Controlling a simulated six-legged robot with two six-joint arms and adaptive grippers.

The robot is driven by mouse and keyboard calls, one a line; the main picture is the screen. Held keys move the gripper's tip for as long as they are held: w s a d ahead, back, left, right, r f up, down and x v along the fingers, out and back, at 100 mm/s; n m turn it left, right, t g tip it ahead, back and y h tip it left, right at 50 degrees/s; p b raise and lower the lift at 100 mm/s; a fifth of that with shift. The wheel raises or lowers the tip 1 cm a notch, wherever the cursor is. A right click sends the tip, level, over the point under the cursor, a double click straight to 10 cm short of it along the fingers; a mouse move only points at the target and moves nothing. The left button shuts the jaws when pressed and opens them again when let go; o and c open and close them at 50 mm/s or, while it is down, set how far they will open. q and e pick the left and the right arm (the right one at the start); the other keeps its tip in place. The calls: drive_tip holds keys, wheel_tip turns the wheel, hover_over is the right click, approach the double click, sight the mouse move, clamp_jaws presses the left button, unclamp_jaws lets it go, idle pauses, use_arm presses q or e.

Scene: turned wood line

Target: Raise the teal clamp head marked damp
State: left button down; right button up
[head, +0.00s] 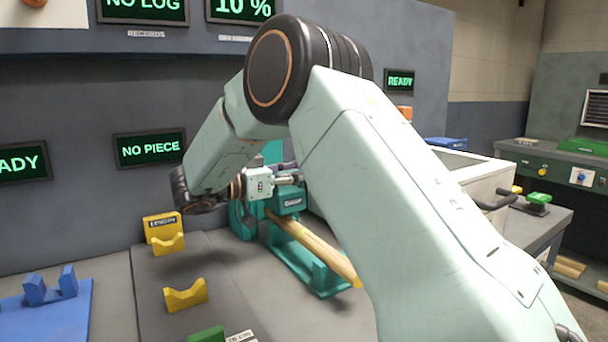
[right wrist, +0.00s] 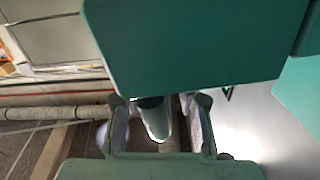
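The teal clamp head (head: 290,199) has a small dark label that I cannot read for certain. It sits on a teal stand with a pale wooden bar (head: 318,250) running out below it. In the head view my right gripper (head: 292,178) is at the top of the clamp head, partly hidden by my own arm. The big teal block of the clamp (right wrist: 195,40) fills the upper part. My left gripper does not show.
Yellow V-shaped supports (head: 186,295) and a yellow marked block (head: 162,227) stand on the grey bench left of the clamp. A blue fixture (head: 50,300) is at far left. A "NO PIECE" screen (head: 150,147) hangs on the wall behind. A pale bin (head: 470,175) stands to the right.

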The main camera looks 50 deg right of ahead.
drive_tip(key=shift+d, duration=0.25)
clamp_jaws()
idle(0.7)
